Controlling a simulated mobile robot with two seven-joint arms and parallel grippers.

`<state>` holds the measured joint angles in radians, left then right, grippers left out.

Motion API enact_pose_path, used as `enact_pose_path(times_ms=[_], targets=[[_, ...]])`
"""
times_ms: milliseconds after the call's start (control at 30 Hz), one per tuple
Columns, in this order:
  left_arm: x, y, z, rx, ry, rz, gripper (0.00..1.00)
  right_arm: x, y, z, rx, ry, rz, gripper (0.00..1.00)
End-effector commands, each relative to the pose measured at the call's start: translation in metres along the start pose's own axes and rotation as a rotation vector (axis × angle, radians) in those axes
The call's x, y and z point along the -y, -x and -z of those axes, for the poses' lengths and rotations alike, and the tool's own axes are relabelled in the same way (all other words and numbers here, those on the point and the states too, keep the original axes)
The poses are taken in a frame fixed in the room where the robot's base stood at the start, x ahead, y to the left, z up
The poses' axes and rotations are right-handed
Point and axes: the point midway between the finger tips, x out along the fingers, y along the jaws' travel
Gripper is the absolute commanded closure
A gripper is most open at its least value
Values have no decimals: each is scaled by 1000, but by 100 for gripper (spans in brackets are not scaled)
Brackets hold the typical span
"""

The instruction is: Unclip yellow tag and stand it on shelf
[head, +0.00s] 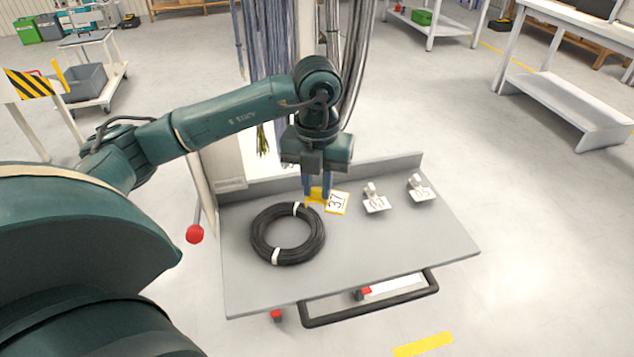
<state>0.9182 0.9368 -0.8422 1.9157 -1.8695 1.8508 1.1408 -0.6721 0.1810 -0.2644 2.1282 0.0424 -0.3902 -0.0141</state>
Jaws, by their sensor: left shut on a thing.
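The yellow tag (337,203) has a white face with the number 37. It is at the far edge of the black cable coil (262,222), above the grey shelf (380,262). My left gripper (318,190) points down and is shut on the tag's yellow part. Whether the tag still touches the coil or the shelf, I cannot tell. The coil lies flat on the left of the shelf with white ties around it. My right gripper is not in view.
Two white tags (376,204) (420,194) stand on the shelf to the right of the yellow one. The shelf's front and right parts are bare. A raised back edge (405,162) and hanging cables (262,60) are behind. A black handle (370,308) runs along the front.

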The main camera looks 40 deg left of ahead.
Motion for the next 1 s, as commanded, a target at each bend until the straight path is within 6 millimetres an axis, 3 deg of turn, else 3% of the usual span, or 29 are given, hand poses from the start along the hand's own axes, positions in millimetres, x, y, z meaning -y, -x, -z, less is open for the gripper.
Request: enact_pose_path(times_ms=[533, 1000], targets=[[0, 24, 0, 1, 0, 0, 99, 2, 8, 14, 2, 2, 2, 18], [1, 25, 1, 1, -50, 0, 99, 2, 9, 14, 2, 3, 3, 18]])
